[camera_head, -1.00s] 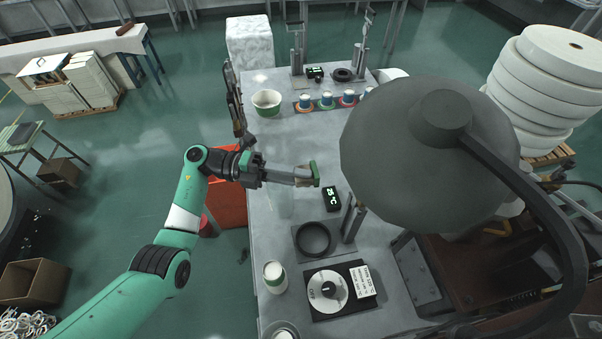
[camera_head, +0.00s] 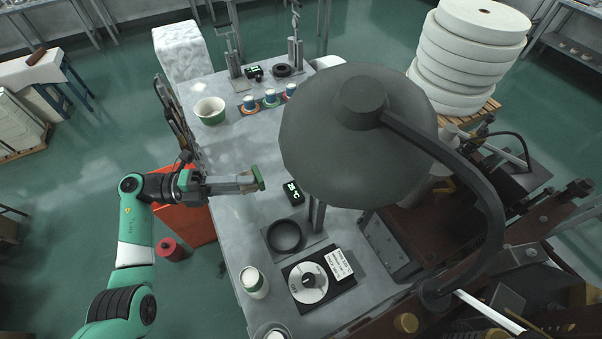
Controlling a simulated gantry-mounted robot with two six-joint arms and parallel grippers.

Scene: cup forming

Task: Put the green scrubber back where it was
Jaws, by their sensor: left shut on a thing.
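The green scrubber (camera_head: 259,177) is held at the tips of my left gripper (camera_head: 250,181), above the grey metal table (camera_head: 228,240). The gripper is shut on it. The scrubber's long side runs across the fingertips, and its height over the table is hard to tell. My right gripper is not in view. The spot where the scrubber was before cannot be told from these frames.
A temperature display (camera_head: 293,192) stands to the right of the scrubber. A black ring (camera_head: 285,236), a disc on a black plate (camera_head: 309,283) and a cup (camera_head: 254,282) are nearer. A green-white bowl (camera_head: 210,110) stands farther back. A big grey lamp shade (camera_head: 340,150) hides the table's right side.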

